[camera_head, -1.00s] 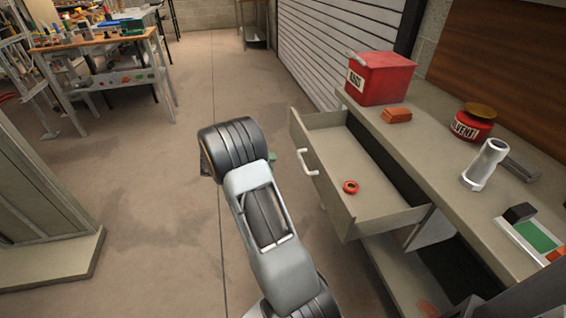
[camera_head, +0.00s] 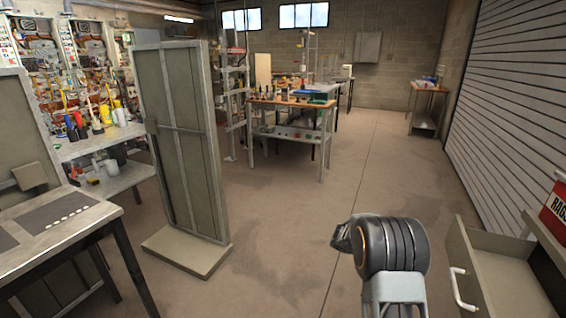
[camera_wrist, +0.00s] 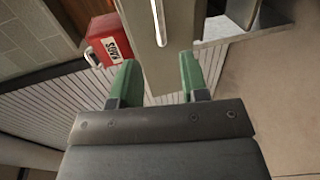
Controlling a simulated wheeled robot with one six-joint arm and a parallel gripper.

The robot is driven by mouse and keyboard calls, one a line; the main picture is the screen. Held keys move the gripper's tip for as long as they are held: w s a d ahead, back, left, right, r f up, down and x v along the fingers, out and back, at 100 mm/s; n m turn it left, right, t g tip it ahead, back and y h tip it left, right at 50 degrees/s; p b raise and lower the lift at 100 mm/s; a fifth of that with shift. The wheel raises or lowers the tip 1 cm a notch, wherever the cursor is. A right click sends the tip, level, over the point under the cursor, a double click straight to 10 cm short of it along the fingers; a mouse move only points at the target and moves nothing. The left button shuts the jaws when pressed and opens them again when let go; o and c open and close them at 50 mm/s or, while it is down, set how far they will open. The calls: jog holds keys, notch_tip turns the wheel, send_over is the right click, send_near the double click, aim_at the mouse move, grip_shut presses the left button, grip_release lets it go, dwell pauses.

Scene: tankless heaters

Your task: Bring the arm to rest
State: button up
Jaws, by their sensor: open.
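My arm (camera_head: 390,250) rises at the lower right of the head view, left of the open drawer (camera_head: 490,262). In the wrist view my gripper (camera_wrist: 158,82) shows two green fingers spread apart with nothing between them. The drawer front with its pale handle (camera_wrist: 158,22) lies beyond the fingertips, apart from them as far as I can tell. In the head view the fingers themselves cannot be made out; only the dark wrist end of the arm shows.
A red rags box (camera_head: 556,212) stands at the right edge, also seen in the wrist view (camera_wrist: 112,40). A grey panel stand (camera_head: 183,150) and a table (camera_head: 60,225) are on the left. A workbench (camera_head: 290,105) stands farther back. Open floor lies in the middle.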

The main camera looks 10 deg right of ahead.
jog(key=s+a+f+n+t+y+p, duration=0.2)
jog(key=s+a+n+y+p, duration=0.15)
jog(key=s+a+y, duration=0.45)
jog(key=s+a+r+n+t+y+p, duration=0.1)
jog(key=a+r+t+p, duration=0.3)
jog(key=r, duration=0.9)
jog(key=s+a+r+n+t+y+p, duration=0.1)
jog(key=s+a+r+t+y+p, duration=0.3)
jog(key=a+r+p, duration=0.6)
notch_tip(320, 180, up, 3)
jog(key=a+t, duration=0.1)
jog(key=a, duration=0.1)
jog(key=shift+s+a+f+t, duration=0.15)
jog(key=shift+a+t, duration=0.15)
jog(key=shift+d, duration=0.1)
